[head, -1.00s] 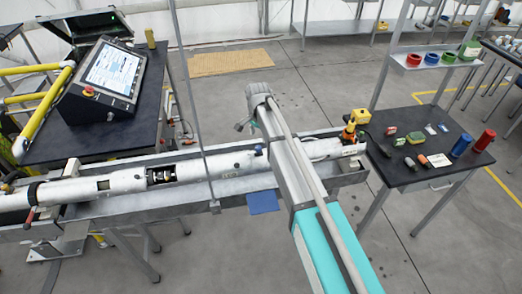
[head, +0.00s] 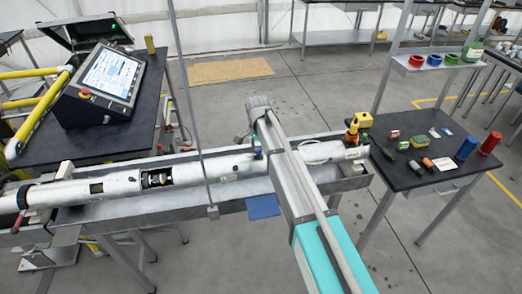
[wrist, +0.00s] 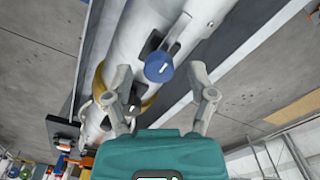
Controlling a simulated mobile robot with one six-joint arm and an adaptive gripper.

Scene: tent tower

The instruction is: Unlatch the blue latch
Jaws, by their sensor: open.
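The blue latch (wrist: 159,67) shows in the wrist view as a round blue knob with a white mark, set beside a dark slot on the white tube (wrist: 135,35). My gripper (wrist: 161,72) is open, with one finger to each side of the knob in that view. I cannot tell whether either finger touches it. In the head view the latch (head: 257,153) is a small blue spot on the top of the tube (head: 105,188), beside my arm. My gripper in the head view is partly hidden by my own wrist.
The tube lies along a grey metal trough (head: 150,213). A thin upright pole (head: 190,100) stands in front of the tube, left of my arm. A monitor (head: 108,75) stands on the left table. Several small items lie on the right table (head: 405,175).

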